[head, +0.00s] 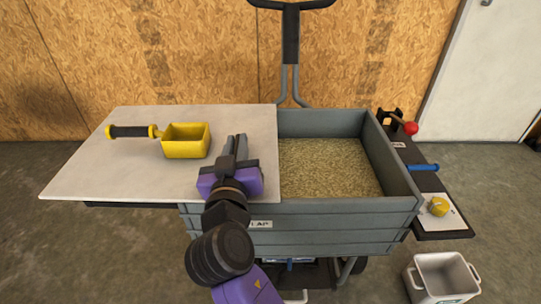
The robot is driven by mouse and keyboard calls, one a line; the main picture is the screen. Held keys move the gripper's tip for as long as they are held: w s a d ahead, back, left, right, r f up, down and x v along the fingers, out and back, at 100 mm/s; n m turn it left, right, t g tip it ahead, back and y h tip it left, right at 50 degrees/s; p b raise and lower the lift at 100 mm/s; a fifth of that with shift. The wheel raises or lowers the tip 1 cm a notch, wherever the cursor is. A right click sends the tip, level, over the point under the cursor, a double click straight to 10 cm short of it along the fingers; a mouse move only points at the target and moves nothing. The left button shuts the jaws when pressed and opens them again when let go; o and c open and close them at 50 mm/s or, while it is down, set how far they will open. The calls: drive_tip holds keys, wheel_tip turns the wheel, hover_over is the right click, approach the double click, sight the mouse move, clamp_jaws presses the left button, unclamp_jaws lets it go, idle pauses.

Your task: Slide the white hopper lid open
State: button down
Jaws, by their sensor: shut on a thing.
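The white hopper lid (110,175) is a flat pale panel. It lies to the left, over the left part of the grey hopper (310,222) and well out past its left side. The right part of the hopper is uncovered and shows tan grain-like feed (325,167). My gripper (236,146) is over the lid near its right edge, shut on the lid's handle. The handle itself is mostly hidden by the fingers and the purple gripper body.
A yellow scoop (186,141) with a black grip rests on the lid, left of my gripper. A dark side shelf at right holds a red-knobbed lever (410,128), a blue handle (423,167) and a yellow knob (438,207). A white bucket (442,278) stands at lower right.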

sight(213, 159)
drive_tip(key=shift+a+b, duration=0.7)
drive_tip(key=shift+a, duration=2.1)
drive_tip(key=c, duration=1.5)
unclamp_jaws()
drive_tip(key=shift+o, duration=0.2)
drive_tip(key=shift+s+p, duration=1.15)
drive_tip(key=shift+s, duration=2.7)
